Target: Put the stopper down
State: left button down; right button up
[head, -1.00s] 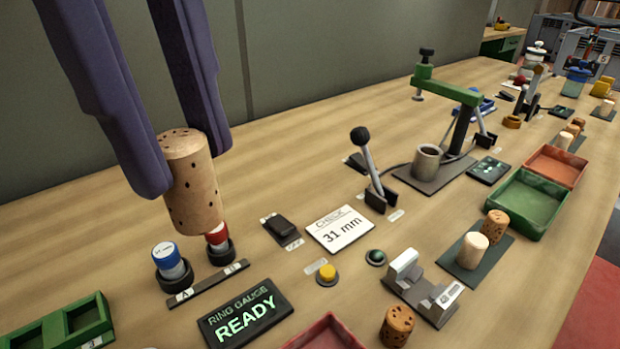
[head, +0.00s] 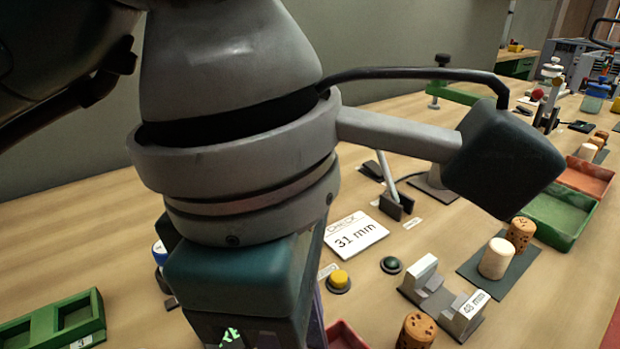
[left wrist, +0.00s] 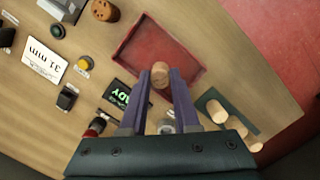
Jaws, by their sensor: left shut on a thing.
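My left gripper (left wrist: 161,82) is shut on a cork stopper (left wrist: 159,72), whose end shows between the fingertips in the left wrist view. The stopper overlaps the near part of a red tray (left wrist: 126,62) in that view. I cannot tell its height or whether it touches anything. In the head view my left wrist and gripper body fill the middle and hide the stopper. Only a corner of the near red tray (head: 345,336) shows at the bottom edge there. My right gripper is not in view.
A speckled cork (head: 417,331) stands right of the near tray, by a grey cradle (head: 468,312). A yellow button (head: 339,281) and green button (head: 391,265) are behind. Pale corks (left wrist: 217,111) sit on a dark mat beside the tray. A green tray (head: 95,310) is at left.

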pick_arm(q)
jog(key=shift+f+b, duration=0.3)
jog(key=shift+f, duration=2.5)
jog(key=c, duration=0.6)
grip_release()
jog(key=shift+c, duration=0.2)
notch_tip(320, 180, up, 12)
jog(key=a, duration=0.1)
jog(key=shift+w+a+p, duration=0.15)
jog(key=shift+a+p, duration=0.15)
jog(key=shift+a, duration=0.1)
jog(key=shift+r, duration=0.1)
